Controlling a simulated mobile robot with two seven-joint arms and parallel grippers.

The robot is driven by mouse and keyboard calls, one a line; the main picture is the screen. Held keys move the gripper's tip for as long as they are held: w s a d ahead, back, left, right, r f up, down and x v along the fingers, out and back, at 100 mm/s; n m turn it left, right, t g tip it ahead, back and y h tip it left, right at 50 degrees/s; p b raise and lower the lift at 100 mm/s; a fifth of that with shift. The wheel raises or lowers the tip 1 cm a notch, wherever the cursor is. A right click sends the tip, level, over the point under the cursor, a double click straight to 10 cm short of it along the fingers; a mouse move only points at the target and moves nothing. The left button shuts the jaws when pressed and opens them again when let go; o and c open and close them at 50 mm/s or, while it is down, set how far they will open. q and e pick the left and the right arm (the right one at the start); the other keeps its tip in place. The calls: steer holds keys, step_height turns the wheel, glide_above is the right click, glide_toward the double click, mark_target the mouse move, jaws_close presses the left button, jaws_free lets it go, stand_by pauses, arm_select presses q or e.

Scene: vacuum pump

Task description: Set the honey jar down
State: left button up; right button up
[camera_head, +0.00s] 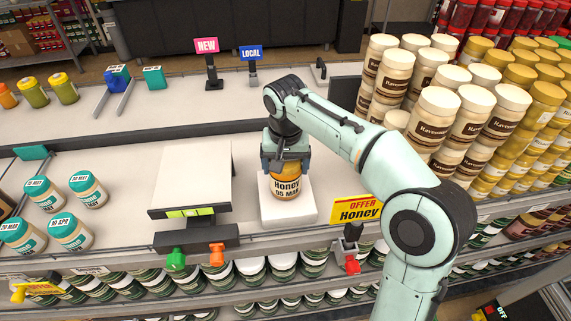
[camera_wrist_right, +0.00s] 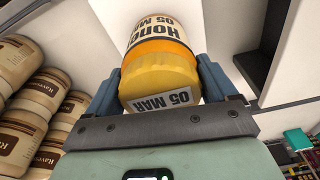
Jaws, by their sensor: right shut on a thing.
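The honey jar (camera_head: 286,184) is amber with a cream label reading "Honey 05 MAR". It is upright, on or just above a small white square platform (camera_head: 288,212) in the middle of the shelf; I cannot tell whether its base touches. My right gripper (camera_head: 285,158) comes from above and is shut on the jar around its lid. In the right wrist view the yellow lid (camera_wrist_right: 160,80) sits between the two blue-grey fingers (camera_wrist_right: 163,85), with an "05 MAR" label on it. My left gripper is not in view.
A white box-like stand (camera_head: 192,172) with a green display is left of the platform. An "OFFER Honey" sign (camera_head: 357,209) stands to its right. Stacked Ravenna-type jars (camera_head: 433,112) fill the right side. Teal-lidded jars (camera_head: 70,232) stand at the left.

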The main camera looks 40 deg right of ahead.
steer(key=shift+f, duration=0.15)
steer(key=o, duration=1.2)
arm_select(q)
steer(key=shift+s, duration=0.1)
arm_select(e)
steer(key=shift+s, duration=0.1)
steer(key=r+p, duration=0.1)
steer(key=r, duration=0.3)
steer(key=r+p, duration=0.1)
steer(key=r, duration=0.3)
steer(key=s+a+r+p, duration=0.1)
steer(key=r, duration=0.3)
steer(key=shift+r, duration=0.1)
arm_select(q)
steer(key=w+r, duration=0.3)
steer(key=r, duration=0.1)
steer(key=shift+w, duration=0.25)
arm_select(e)
steer(key=shift+d, duration=0.1)
